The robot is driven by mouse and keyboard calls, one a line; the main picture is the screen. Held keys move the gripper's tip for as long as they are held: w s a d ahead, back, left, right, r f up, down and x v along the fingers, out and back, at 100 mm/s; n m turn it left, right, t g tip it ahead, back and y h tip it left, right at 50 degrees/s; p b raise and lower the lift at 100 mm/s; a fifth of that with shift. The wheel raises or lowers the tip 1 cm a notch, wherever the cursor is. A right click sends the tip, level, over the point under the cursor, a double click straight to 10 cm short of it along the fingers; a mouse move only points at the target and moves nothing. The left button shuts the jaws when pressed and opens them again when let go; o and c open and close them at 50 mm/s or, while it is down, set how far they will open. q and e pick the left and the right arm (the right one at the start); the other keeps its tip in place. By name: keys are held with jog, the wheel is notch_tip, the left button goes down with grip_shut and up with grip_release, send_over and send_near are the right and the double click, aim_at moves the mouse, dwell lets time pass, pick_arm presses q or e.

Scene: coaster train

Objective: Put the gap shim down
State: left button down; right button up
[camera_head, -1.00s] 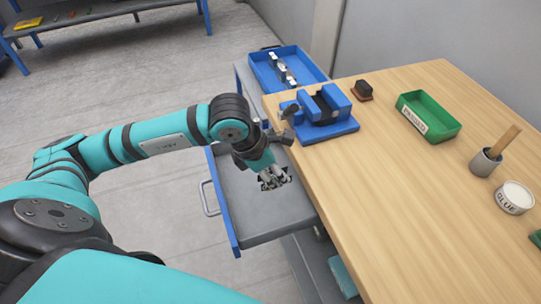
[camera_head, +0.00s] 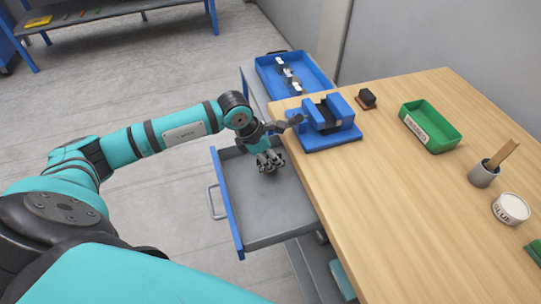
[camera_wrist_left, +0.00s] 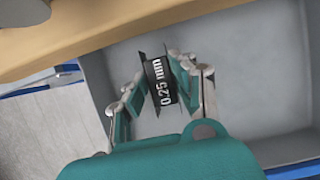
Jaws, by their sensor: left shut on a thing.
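In the head view my left gripper (camera_head: 270,162) is over the back part of the open grey drawer (camera_head: 270,205), close to the table edge. The shim cannot be made out in the head view. The drawer floor also shows behind the shim in the left wrist view (camera_wrist_left: 240,80). Whether the shim touches the floor I cannot tell. My right gripper is not in view.
A blue vise (camera_head: 325,125) stands on the wooden table (camera_head: 400,200) at its left corner. A blue tray (camera_head: 305,75) with several small parts is behind it. A green bin (camera_head: 430,125), a grey cup (camera_head: 482,174) and a glue tub (camera_head: 511,208) stand to the right. The drawer's front part is clear.

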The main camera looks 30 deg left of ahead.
pick_arm(q)
jog(key=shift+f, duration=0.1)
jog(key=c, duration=1.1)
grip_release()
jog(key=shift+r, duration=0.3)
jog(key=shift+b+v, duration=1)
jog(key=shift+v, duration=4.9)
